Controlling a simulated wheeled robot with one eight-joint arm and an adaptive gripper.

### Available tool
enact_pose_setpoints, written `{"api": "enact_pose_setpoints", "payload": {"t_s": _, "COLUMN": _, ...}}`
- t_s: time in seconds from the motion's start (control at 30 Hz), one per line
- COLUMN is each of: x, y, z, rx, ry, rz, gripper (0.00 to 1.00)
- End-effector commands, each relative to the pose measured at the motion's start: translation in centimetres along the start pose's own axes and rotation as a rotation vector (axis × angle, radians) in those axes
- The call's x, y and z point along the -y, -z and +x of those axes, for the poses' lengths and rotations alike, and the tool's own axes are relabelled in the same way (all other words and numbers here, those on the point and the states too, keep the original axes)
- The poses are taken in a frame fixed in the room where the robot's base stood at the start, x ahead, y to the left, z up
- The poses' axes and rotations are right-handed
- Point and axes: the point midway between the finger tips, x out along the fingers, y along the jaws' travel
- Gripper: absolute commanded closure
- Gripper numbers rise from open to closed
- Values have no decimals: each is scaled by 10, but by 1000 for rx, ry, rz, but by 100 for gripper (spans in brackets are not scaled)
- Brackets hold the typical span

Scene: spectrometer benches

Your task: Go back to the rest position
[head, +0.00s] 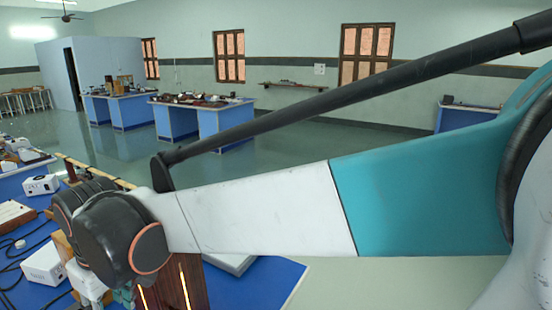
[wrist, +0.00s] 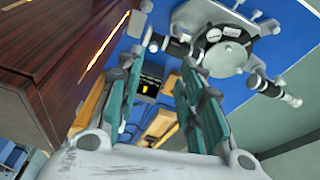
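My gripper (wrist: 167,55) shows in the wrist view with its two teal-padded fingers apart and nothing between them. In the head view my gripper is mostly cut off at the lower left edge, below my dark wrist joint. My white and teal arm stretches across the head view from the right to the lower left. In the wrist view a spectrometer (wrist: 228,57) with a round dark table and side tubes stands on a grey base, right of the fingers and apart from them as far as I can tell.
A dark wooden case with glowing slits (wrist: 62,62) is close on the left in the wrist view; it also shows below my arm (head: 188,280). White boxes (head: 43,264) and cables lie on the blue bench (head: 275,280). Other blue benches (head: 176,120) stand beyond clear green floor (head: 290,150).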

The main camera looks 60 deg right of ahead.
Motion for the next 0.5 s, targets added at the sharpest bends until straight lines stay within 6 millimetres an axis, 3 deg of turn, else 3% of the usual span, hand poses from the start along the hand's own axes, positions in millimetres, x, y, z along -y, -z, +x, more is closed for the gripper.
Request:
{"api": "enact_pose_setpoints", "payload": {"t_s": 0.03, "x": 3, "y": -13, "z": 0, "rx": -32, "ry": -5, "rz": 13, "gripper": 66}}
{"api": "enact_pose_setpoints", "payload": {"t_s": 0.2, "x": 9, "y": -42, "z": -2, "rx": -151, "ry": -19, "rz": 64, "gripper": 66}}
{"api": "enact_pose_setpoints", "payload": {"t_s": 0.5, "x": 18, "y": -80, "z": 6, "rx": -325, "ry": -26, "rz": 138, "gripper": 66}}
